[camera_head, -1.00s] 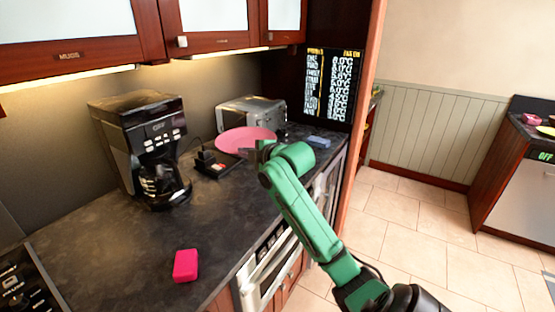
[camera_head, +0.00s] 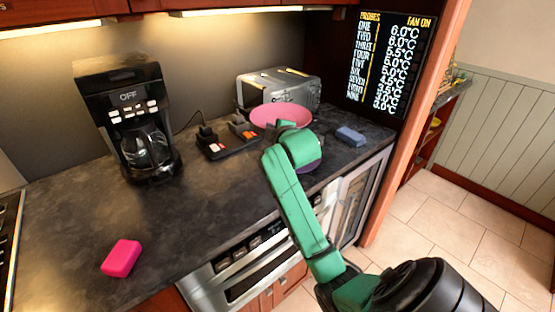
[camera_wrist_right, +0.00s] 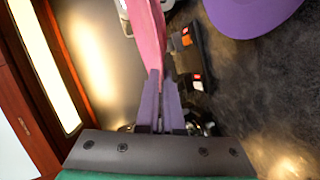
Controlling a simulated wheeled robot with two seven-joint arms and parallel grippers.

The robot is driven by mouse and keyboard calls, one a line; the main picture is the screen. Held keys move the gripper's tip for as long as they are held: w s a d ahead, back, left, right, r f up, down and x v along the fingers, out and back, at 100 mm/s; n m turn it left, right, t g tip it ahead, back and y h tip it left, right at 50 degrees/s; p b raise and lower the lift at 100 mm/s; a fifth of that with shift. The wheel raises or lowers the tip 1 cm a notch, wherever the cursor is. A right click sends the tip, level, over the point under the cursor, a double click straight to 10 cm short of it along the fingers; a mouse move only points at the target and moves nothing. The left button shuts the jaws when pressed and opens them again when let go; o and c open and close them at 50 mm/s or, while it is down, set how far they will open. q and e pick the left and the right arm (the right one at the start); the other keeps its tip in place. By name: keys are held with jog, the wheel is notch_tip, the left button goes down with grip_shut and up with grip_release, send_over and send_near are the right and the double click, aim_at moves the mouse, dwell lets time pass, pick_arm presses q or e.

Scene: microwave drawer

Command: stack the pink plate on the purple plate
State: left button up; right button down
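The pink plate (camera_head: 280,113) is held above the counter in front of the toaster. In the right wrist view the pink plate (camera_wrist_right: 148,35) shows edge-on between the fingers of my right gripper (camera_wrist_right: 160,88), which is shut on its rim. In the head view my green right arm largely hides this gripper. The purple plate (camera_wrist_right: 250,12) lies on the dark counter at the top right of the wrist view, apart from the pink plate. In the head view only a purple sliver (camera_head: 314,164) shows beside my arm. My left gripper is not in view.
A silver toaster (camera_head: 278,88) stands at the back. A black device with orange-red parts (camera_head: 226,140) lies left of the pink plate. A coffee maker (camera_head: 128,115), pink block (camera_head: 121,258) and blue block (camera_head: 350,136) also stand on the counter (camera_head: 200,205). Its front middle is clear.

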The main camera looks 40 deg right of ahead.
jog(key=f, duration=1.2)
jog(key=shift+s+d, duration=0.1)
jog(key=shift+d, duration=0.15)
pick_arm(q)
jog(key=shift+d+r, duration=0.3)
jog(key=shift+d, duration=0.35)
pick_arm(e)
jog(key=shift+d+f, duration=0.1)
jog(key=shift+f, duration=0.1)
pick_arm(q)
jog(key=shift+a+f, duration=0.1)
pick_arm(e)
jog(key=shift+f, duration=0.25)
jog(key=c, duration=1.1)
grip_release()
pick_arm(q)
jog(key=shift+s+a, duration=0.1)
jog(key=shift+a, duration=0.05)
pick_arm(e)
jog(key=shift+o, duration=0.2)
jog(key=shift+r, duration=0.2)
jog(key=b+v, duration=0.1)
jog(key=v, duration=1.1)
jog(key=shift+r, duration=0.1)
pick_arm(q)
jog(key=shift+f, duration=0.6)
